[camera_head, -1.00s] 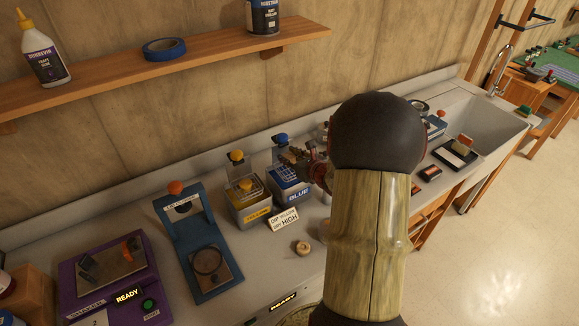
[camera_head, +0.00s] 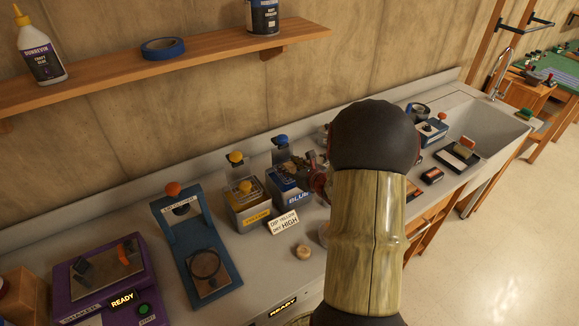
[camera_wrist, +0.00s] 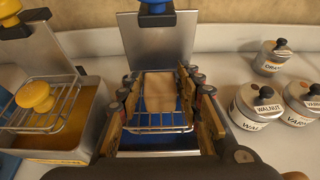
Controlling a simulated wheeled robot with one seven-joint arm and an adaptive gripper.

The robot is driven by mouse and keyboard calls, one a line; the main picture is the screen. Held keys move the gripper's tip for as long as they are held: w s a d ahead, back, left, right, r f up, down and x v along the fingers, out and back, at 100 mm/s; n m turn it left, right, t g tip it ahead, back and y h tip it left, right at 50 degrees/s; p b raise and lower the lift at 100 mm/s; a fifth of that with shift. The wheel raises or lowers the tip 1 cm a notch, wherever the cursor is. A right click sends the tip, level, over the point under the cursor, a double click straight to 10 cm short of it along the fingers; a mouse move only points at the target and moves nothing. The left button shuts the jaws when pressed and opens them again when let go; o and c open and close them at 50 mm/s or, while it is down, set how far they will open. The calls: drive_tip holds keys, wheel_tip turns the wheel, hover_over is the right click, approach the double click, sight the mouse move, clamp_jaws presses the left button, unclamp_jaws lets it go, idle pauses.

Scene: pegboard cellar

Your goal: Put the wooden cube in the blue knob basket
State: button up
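The wooden cube (camera_wrist: 160,92) shows between my fingers in the wrist view, over the wire of the blue knob basket (camera_wrist: 160,128). A narrow gap shows on each side of it, so my gripper (camera_wrist: 161,85) looks open around it. I cannot tell whether the cube rests on the basket floor. The blue-labelled tank (camera_head: 296,198) is partly hidden by my gripper and arm in the head view.
The yellow tank (camera_head: 250,218) with its yellow-knobbed basket (camera_wrist: 38,97) stands close on the left. Small lidded jars (camera_wrist: 262,105) stand on the right. A sign (camera_head: 284,223) and a small round wooden piece (camera_head: 302,251) are in front. A shelf (camera_head: 190,62) is above.

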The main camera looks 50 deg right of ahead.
drive_tip(key=shift+r, duration=0.15)
drive_tip(key=shift+s+r+p, duration=0.15)
drive_tip(key=shift+r+p, duration=0.05)
drive_tip(key=shift+p, duration=0.1)
drive_tip(key=p+v, duration=0.2)
drive_tip(key=v, duration=1)
drive_tip(key=w+a+r+n+g+y, duration=0.1)
drive_tip(key=w+a+r+n+y, duration=0.15)
drive_tip(key=a+n, duration=0.55)
drive_tip(key=w+a+r+n+g+y, duration=0.15)
drive_tip(key=a+n+y, duration=0.25)
drive_tip(key=a, duration=0.7)
drive_tip(key=w+a+r+n+g+y, duration=0.1)
drive_tip(key=a+r+n+y, duration=0.2)
drive_tip(key=a+n, duration=0.5)
drive_tip(key=s+a+r+n+g, duration=0.2)
drive_tip(key=s+a+n+g, duration=0.3)
drive_tip(key=a+n, duration=0.4)
drive_tip(key=s+a+r+n+t+h, duration=0.1)
drive_tip(key=s+r+n+h, duration=0.4)
drive_tip(key=n, duration=0.5)
drive_tip(key=s, duration=0.2)
drive_tip(key=shift+s+r, duration=0.2)
drive_tip(key=shift+s, duration=0.2)
